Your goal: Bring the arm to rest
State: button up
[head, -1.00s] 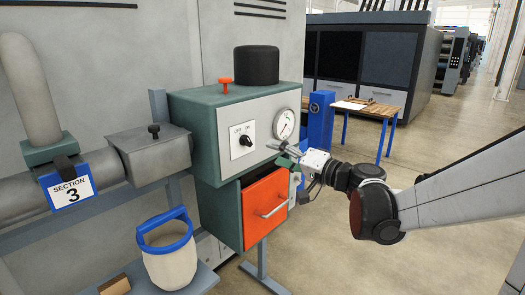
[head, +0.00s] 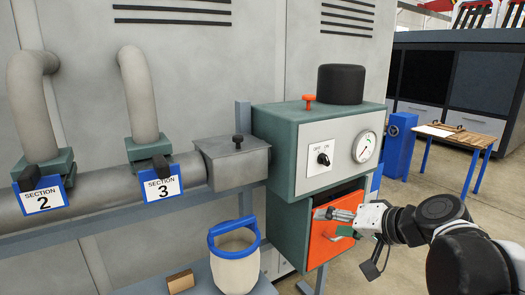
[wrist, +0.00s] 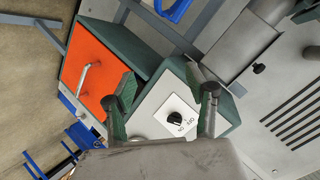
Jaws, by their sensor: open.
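My gripper (head: 330,222) is open and empty. In the head view it shows in front of the orange drawer front (head: 330,249) of the green machine, and my arm reaches in from the lower right. In the wrist view my gripper's two fingers (wrist: 168,92) are spread, with the machine's grey panel and black knob (wrist: 174,118) between and beyond them. The orange drawer front (wrist: 88,80) with its metal handle lies to the left there, clear of the fingers. A dark gap shows above the drawer front in the head view.
The green machine (head: 275,140) carries a gauge (head: 364,147) and a black cap (head: 340,84). A blue-handled bucket (head: 235,262) and a small brown block (head: 180,282) stand on a low shelf. A wooden table (head: 458,135) stands behind on the right, with open floor around it.

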jog(key=s+d+f+n+g+h, duration=0.1)
jog(key=s+f+h, duration=0.2)
jog(key=s, duration=0.5)
jog(key=s+d+f+n+g+h, duration=0.1)
jog(key=s+d+f+g+h, duration=0.1)
jog(key=s, duration=0.5)
jog(key=shift+s+f+n+h, duration=0.4)
jog(key=shift+f+h, duration=0.25)
jog(key=shift+h, duration=0.25)
jog(key=shift+d, duration=0.1)
jog(key=shift+c, duration=0.5)
dwell(0.4)
grip_shut()
dwell(1.3)
